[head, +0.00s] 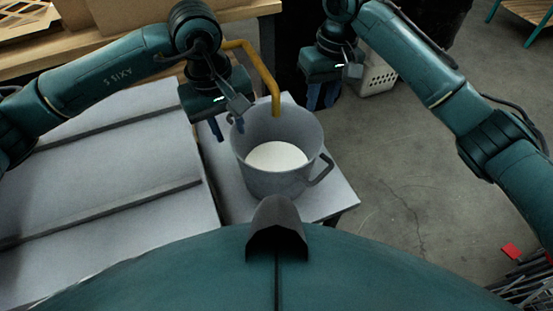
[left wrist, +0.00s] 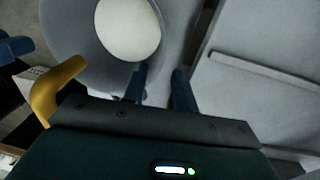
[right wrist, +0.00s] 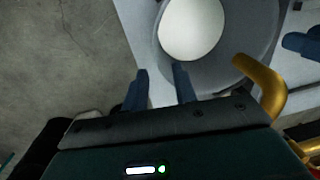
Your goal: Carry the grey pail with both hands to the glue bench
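The grey pail (head: 262,181) stands upright on a light grey surface (head: 335,193), with a pale round area inside it. Its right handle (head: 322,170) sticks out to the right; the left handle is not clear. My left gripper (head: 227,128) is open at the pail's left rim; in the left wrist view its fingers (left wrist: 161,88) are apart, one overlapping the pail wall. My right gripper (head: 321,97) is open and higher, beyond the pail's right rim; in the right wrist view its fingers (right wrist: 160,85) are apart with one in front of the pail's edge. I cannot tell which surface is the glue bench.
A yellow bent pipe (head: 268,72) stands just behind the pail. A wooden bench (head: 110,38) runs along the back left. Large grey panels (head: 110,170) fill the left. A white perforated crate (head: 377,78) is on the floor at the back.

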